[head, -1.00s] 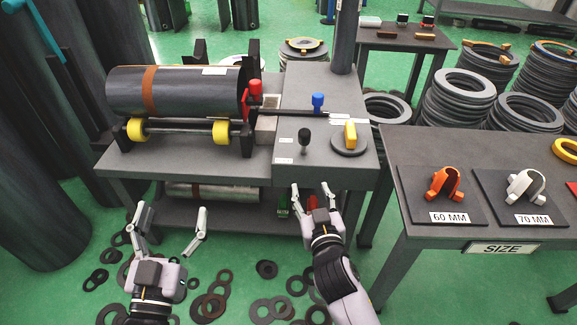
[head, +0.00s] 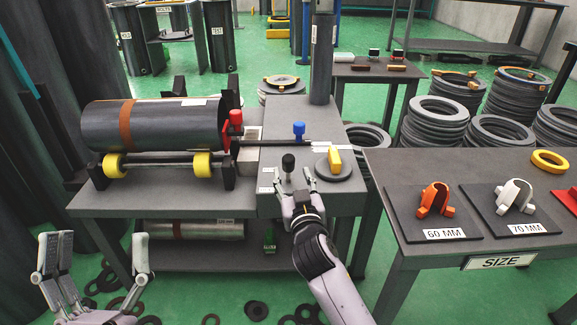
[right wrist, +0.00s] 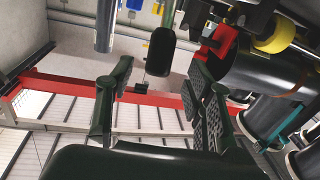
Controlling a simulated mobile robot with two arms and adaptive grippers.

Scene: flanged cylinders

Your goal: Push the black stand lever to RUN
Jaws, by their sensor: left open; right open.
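The black stand lever (head: 288,162) rises from the grey stand top, its dark knob standing up near the stand's front left part. My right gripper (head: 293,177) is open at the front edge of the stand, its fingertips either side of the lever in the picture. In the right wrist view the black knob (right wrist: 160,52) shows large beyond and between the open fingers; I cannot tell whether it touches them. My left gripper (head: 96,242) is open and empty at the lower left, away from the stand. Labels by the lever are too small to read.
A blue-knobbed lever (head: 298,130), a yellow handle (head: 334,158) and a red lever (head: 236,118) stand nearby. A dark cylinder (head: 155,127) lies on yellow rollers (head: 202,164). The size table (head: 380,170) is on the right. Rings lie on the floor.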

